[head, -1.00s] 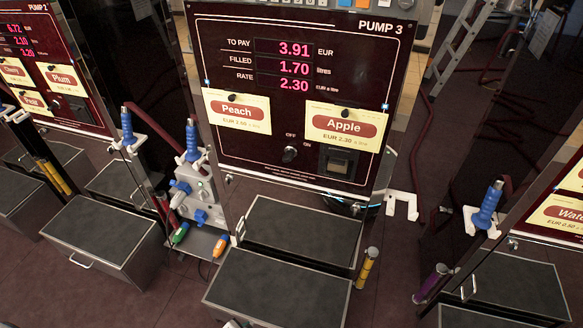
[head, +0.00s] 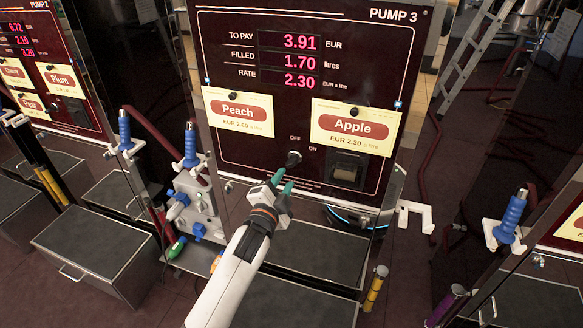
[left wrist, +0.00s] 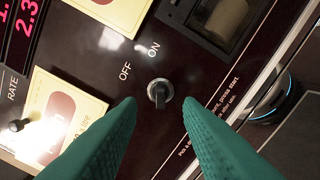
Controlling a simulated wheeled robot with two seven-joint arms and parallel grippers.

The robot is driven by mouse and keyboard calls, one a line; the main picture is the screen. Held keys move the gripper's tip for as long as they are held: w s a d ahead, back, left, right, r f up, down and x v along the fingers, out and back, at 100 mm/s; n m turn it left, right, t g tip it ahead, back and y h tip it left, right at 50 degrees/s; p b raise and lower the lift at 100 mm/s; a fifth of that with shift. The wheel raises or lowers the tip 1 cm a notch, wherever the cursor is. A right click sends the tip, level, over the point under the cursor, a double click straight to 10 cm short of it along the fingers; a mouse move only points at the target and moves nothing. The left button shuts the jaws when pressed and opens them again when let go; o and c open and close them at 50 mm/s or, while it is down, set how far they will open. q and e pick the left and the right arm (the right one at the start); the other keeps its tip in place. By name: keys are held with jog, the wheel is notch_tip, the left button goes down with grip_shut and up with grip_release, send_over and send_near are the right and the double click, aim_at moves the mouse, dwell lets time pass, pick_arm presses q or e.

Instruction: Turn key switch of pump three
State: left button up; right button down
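The key switch (head: 294,158) of pump three is a small dark knob on a silver ring, low on the dark red panel (head: 230,155) between the OFF and ON labels. In the left wrist view the key switch (left wrist: 159,92) shows between the fingers; I cannot tell surely whether it points to OFF or ON. My left gripper (head: 284,178) is open, its green fingertips just below and in front of the switch. In the left wrist view the left gripper (left wrist: 159,103) has a finger on each side, apart from the switch. My right gripper is out of view.
Above the switch are the Peach card (head: 238,111), the Apple card (head: 353,128) and a lit price display (head: 289,62). A dark slot unit (head: 346,170) is just right of the switch. Steel boxes (head: 318,255) stand below, and a blue nozzle (head: 191,147) hangs at the left.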

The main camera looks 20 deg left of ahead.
aim_at(293, 165)
pick_arm(q)
jog(key=w, duration=0.6)
jog(key=shift+w+d, duration=0.15)
jog(key=shift+w, duration=0.15)
grip_shut()
